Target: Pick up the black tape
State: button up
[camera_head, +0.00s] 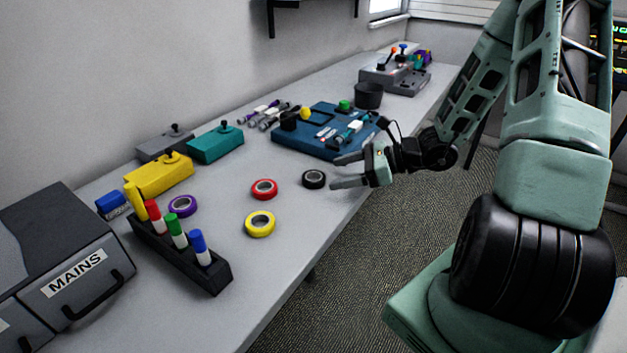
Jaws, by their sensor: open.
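The black tape (314,179) is a small dark roll lying flat on the grey table near its right edge. My gripper (340,172) comes in from the right with its two fingers apart and pointing left toward the tape. The fingertips are just right of the tape and nothing is between them. I cannot tell how high the gripper is above the table.
Red tape (264,189), yellow tape (260,224) and purple tape (183,206) lie to the left on the table (297,241). A blue control panel (291,140) stands just behind the gripper. A marker rack (180,256) stands at front left.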

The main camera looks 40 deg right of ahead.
aim_at(307, 178)
jog(key=shift+x, duration=2.95)
jog(key=shift+w+d+r, duration=0.1)
jog(key=shift+r, duration=0.05)
jog(key=c, duration=1)
